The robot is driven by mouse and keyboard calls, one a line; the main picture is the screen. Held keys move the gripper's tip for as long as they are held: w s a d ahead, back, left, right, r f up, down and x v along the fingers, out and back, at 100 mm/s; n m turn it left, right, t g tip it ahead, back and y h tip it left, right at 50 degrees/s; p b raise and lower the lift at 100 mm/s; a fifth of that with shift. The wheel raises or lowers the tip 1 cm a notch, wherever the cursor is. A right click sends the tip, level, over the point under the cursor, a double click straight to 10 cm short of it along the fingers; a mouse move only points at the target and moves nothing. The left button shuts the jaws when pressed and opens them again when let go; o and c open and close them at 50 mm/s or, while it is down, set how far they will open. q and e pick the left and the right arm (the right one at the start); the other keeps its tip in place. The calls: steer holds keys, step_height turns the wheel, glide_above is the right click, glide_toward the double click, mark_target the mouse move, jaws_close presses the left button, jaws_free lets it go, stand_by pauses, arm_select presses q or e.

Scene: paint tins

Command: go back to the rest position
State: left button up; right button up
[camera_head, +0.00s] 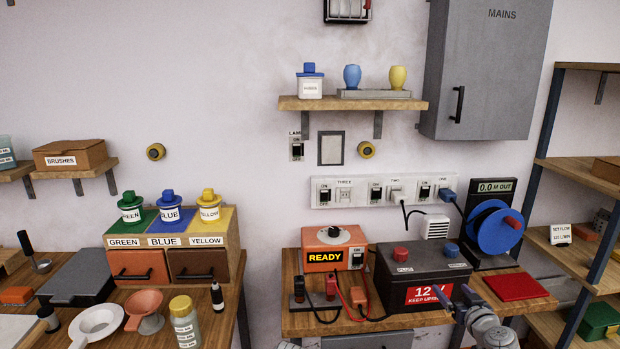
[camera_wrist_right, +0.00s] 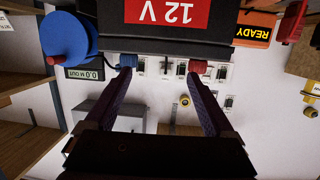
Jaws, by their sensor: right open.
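My right gripper (camera_head: 454,292) is at the lower right of the head view, in front of the right part of the black 12 V battery (camera_head: 397,283). Its jaws are open with nothing between them. In the right wrist view my gripper (camera_wrist_right: 160,70) has its two dark fingers spread wide. That picture is upside down, with the battery's red label (camera_wrist_right: 168,11) at the top. The battery's blue cap (camera_wrist_right: 127,61) and red cap (camera_wrist_right: 198,67) appear near the fingertips; whether they touch cannot be told. My left gripper is out of view.
An orange READY box (camera_head: 334,247), test leads and a blue cable reel (camera_head: 494,229) stand around the battery. A red pad (camera_head: 516,287) lies at the right. A bench with paint tins is at the left (camera_head: 168,215). A shelf rack (camera_head: 565,165) stands at the far right.

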steer(key=s+a+f+n+g+y+p, duration=0.1)
steer(key=s+a+f+g+y, duration=0.15)
steer(key=a, duration=0.55)
steer(key=s+a+f+n+g+y+p, duration=0.1)
steer(key=a+f+n+g, duration=0.15)
steer(key=a, duration=0.55)
steer(key=s+a+f+n+g+y, duration=0.1)
steer(key=s+a+f+g+y, duration=0.15)
steer(key=a, duration=0.65)
steer(key=s+a+f+g+h+p, duration=0.1)
steer(key=s+a+f+g+h, duration=0.1)
steer(key=s, duration=0.6)
steer(key=s+a+f+g+h+p, duration=0.1)
steer(key=s+a+f+g+h, duration=0.2)
steer(key=s, duration=0.6)
steer(key=shift+s+a+g+h+p, duration=0.3)
steer(key=shift+a+g+h, duration=0.45)
steer(key=shift+g+h, duration=0.75)
steer(key=shift+m+y, duration=0.25)
steer(key=shift+y, duration=0.15)
